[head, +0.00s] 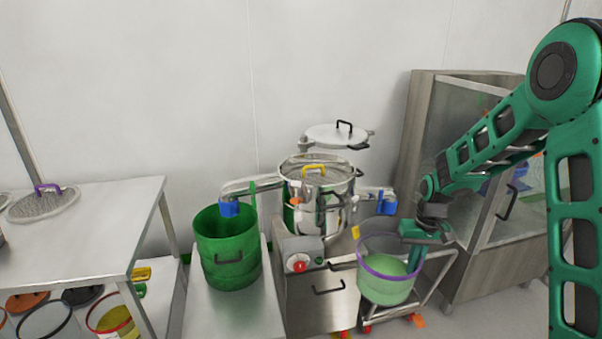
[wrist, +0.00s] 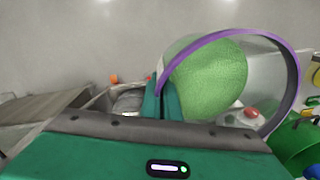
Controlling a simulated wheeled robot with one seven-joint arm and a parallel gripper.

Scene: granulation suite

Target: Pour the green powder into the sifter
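The clear bucket (head: 366,255) with a purple rim holds green powder (head: 382,289); it stands roughly upright at the right of the sifter. My gripper (head: 425,232) is at the bucket's right side. In the wrist view, my gripper's fingers (wrist: 161,98) are closed together on the bucket's rim and wall, with the green powder (wrist: 210,80) beyond them. Whether the bucket rests on the cart or hangs clear cannot be told. The sifter (head: 316,200) is a steel drum on a steel cabinet.
A steel lid with a black handle (head: 337,134) sits behind the sifter. A green bin (head: 227,250) stands under the left, blue-tipped spout (head: 229,208). A wheeled cart (head: 432,280) and a glass-door cabinet (head: 450,110) are at right. A steel table (head: 95,235) is at left.

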